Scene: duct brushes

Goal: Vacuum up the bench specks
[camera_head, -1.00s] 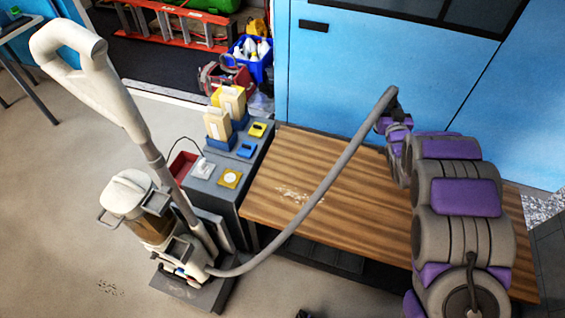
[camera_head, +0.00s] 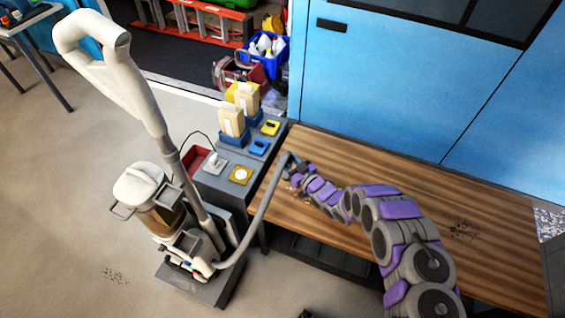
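The wooden bench (camera_head: 395,185) stands in front of the blue cabinet. A patch of dark specks (camera_head: 463,230) lies on its right part, beyond my arm. At its left part my gripper (camera_head: 290,166) is low over the top, with the end of the grey vacuum hose (camera_head: 262,205) in it; the fingers are small and partly hidden. A few pale crumbs (camera_head: 301,194) show beside and under my arm there; the rest of that spot is covered. The hose runs to the upright white vacuum (camera_head: 140,190) left of the bench.
A grey stand (camera_head: 215,183) with yellow and blue boxes and a red bin (camera_head: 197,160) adjoins the bench's left end. Dark specks (camera_head: 115,275) lie on the floor at lower left. The blue cabinet (camera_head: 400,80) closes off the back.

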